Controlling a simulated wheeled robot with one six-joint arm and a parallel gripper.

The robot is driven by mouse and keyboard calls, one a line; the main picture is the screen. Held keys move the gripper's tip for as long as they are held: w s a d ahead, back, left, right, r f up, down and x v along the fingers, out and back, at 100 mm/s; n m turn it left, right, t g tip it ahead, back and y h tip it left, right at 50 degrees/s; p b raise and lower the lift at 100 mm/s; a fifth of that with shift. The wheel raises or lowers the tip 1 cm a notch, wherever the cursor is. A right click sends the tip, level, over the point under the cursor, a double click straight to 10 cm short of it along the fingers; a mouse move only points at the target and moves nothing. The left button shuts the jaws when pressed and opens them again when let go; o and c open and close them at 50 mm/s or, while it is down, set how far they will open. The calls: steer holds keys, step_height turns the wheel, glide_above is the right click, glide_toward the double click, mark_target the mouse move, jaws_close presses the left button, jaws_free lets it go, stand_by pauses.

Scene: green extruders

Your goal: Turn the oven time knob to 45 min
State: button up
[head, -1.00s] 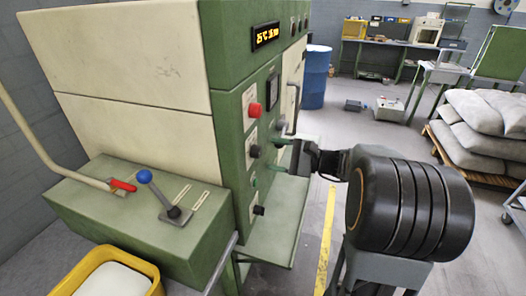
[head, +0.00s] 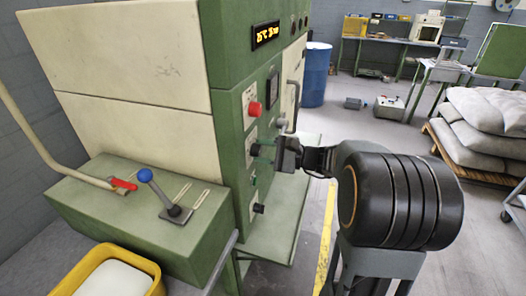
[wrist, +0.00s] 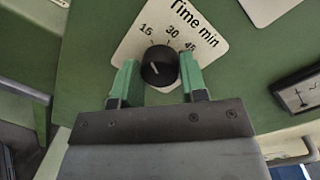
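The black time knob (wrist: 160,67) sits on a white plate marked "Time min" (wrist: 134,50) in the wrist view, with 15, 30 and 45 printed around it. A short white mark on its face slants to the upper left, not toward 45. My gripper (wrist: 158,63) is open, its two green fingers on either side of the knob. Whether they touch it I cannot tell. In the head view my gripper (head: 268,152) is at the oven's front panel, close to the knob (head: 255,150). The orange display (head: 266,34) reads 25°C and a minutes value too blurred to be sure of.
A red button (head: 255,109) sits above the knob and another black knob (head: 258,208) below. A door handle (head: 292,106) stands out beyond the panel. A green shelf (head: 268,243) juts out below. A gauge (wrist: 302,94) is at the right in the wrist view.

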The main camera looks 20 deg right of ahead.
steer(key=c, duration=0.4)
steer(key=shift+p, duration=0.3)
steer(key=m+p, duration=0.3)
steer(key=shift+r, duration=0.25)
steer(key=m+p, duration=0.2)
steer(key=shift+m+t+p, duration=0.3)
steer(key=shift+m+p, duration=0.05)
steer(key=shift+m, duration=0.05)
steer(key=m+p, duration=0.5)
steer(key=p, duration=0.1)
steer(key=shift+m, duration=0.4)
steer(key=m+p, duration=0.2)
steer(key=m, duration=0.1)
steer(key=m+t+p, duration=0.1)
steer(key=p, duration=0.1)
steer(key=shift+w+f+m, duration=0.1)
steer(key=shift+f+m, duration=0.15)
steer(key=shift+m, duration=0.15)
